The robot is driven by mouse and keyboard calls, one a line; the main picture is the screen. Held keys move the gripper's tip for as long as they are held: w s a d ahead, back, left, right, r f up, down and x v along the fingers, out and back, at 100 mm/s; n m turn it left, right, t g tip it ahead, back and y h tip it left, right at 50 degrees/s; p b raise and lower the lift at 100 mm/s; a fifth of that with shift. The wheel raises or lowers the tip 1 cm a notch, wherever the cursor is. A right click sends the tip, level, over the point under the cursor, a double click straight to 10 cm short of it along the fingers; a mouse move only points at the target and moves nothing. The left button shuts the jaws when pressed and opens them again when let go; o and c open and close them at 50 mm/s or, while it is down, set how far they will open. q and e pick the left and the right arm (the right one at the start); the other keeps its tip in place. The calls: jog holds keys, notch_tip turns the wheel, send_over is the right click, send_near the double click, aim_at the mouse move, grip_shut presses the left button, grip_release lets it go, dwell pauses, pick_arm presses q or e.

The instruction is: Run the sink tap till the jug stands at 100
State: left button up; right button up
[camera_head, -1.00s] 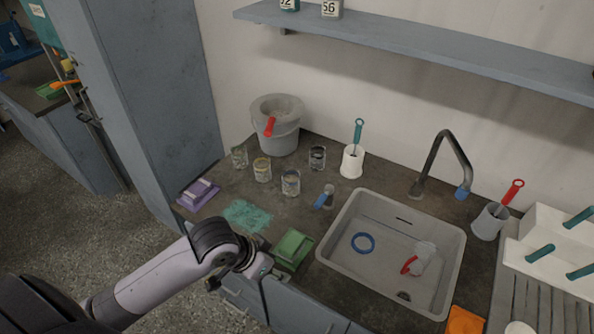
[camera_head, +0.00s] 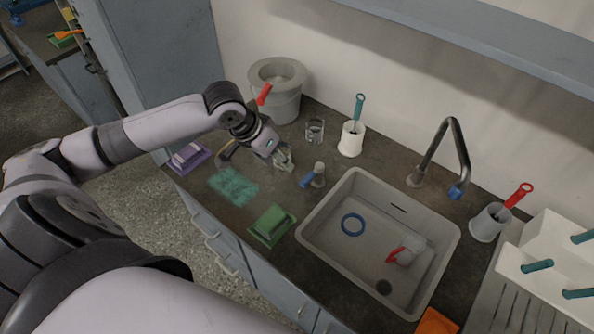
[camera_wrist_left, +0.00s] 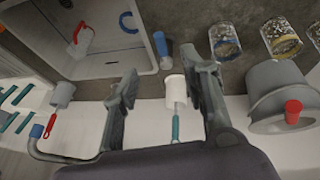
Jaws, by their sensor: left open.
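The clear jug (camera_head: 412,252) with a red handle lies in the sink (camera_head: 330,272), below the spout; its level is too small to read. The dark tap spout (camera_head: 432,152) has a blue tip and arches over the sink's back edge. A short grey tap post with a blue lever (camera_head: 310,179) stands on the counter left of the sink; it also shows in the left wrist view (camera_wrist_left: 161,45). My left gripper (camera_head: 284,157) is open and empty above the counter, left of and apart from the lever. The right gripper is out of view.
A blue ring (camera_head: 353,224) lies in the sink. A white brush pot (camera_head: 351,141), a glass beaker (camera_head: 315,131) and a grey bucket (camera_head: 284,104) stand behind. A green sponge tray (camera_head: 271,226) lies in front. More beakers (camera_wrist_left: 281,38) show in the left wrist view.

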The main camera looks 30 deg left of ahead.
pick_arm(q)
jog(key=x, duration=0.4)
jog(key=p, duration=0.1)
send_over(302, 182)
jog(key=s, duration=0.2)
jog(key=f, duration=0.4)
jog(key=a+f, duration=0.1)
jog(key=f, duration=0.1)
jog(key=x, duration=0.3)
jog(key=shift+w+f+p, duration=0.1)
jog(key=shift+p, duration=0.3)
jog(key=shift+w+d+f, duration=0.1)
jog(key=shift+w+f, duration=0.05)
jog(key=shift+f, duration=0.25)
jog(key=shift+c, duration=0.5)
jog(key=c, duration=0.4)
grip_shut()
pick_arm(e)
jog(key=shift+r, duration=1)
